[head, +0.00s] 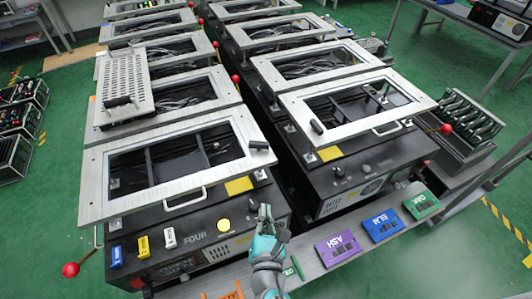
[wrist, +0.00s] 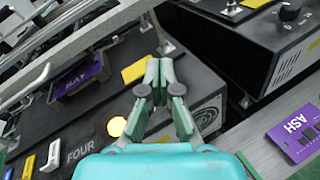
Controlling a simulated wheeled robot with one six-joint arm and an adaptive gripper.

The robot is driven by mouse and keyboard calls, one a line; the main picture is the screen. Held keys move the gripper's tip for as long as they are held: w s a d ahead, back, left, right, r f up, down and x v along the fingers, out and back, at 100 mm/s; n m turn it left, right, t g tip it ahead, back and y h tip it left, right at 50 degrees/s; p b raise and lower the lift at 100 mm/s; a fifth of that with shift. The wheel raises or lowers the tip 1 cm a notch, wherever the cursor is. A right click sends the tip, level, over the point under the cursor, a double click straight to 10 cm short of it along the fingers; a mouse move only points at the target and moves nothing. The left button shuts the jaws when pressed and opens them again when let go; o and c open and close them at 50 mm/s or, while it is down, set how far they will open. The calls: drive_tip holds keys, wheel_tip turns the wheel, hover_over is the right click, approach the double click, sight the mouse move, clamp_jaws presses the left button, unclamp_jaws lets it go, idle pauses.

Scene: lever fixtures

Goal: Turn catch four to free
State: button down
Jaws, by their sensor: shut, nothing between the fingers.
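The black box marked FOUR (head: 195,239) stands at the front left of the head view; its label also shows in the wrist view (wrist: 80,153). A metal frame (head: 150,198) with a front handle (head: 185,198) lies over it. A small black catch-like piece (head: 259,145) sits on the frame's right side; I cannot read its setting. A red-ball lever (head: 71,269) sticks out at the box's left. My gripper (head: 264,210) is shut and empty above the box's front right part, near the yellow round button (head: 224,226). In the wrist view its fingertips (wrist: 160,68) meet beside the yellow label (wrist: 135,68).
Blue, yellow and white tabs line the box's front left. The right-hand box (head: 365,165) has its own frame and red-ball lever (head: 446,129). Cards ASH (head: 338,247), ELM (head: 382,226) and OAK (head: 421,205) lie on the front ledge. A dark gap separates the box rows.

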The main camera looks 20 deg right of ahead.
wheel_tip(320, 180, up, 6)
drive_tip(key=w+a+n+h, duration=0.1)
drive_tip(key=a+n+h, duration=0.1)
drive_tip(key=h, duration=0.1)
approach(264, 146)
drive_tip(key=x, duration=0.7)
drive_tip(key=shift+w+f, duration=0.1)
drive_tip(key=shift+w, duration=0.05)
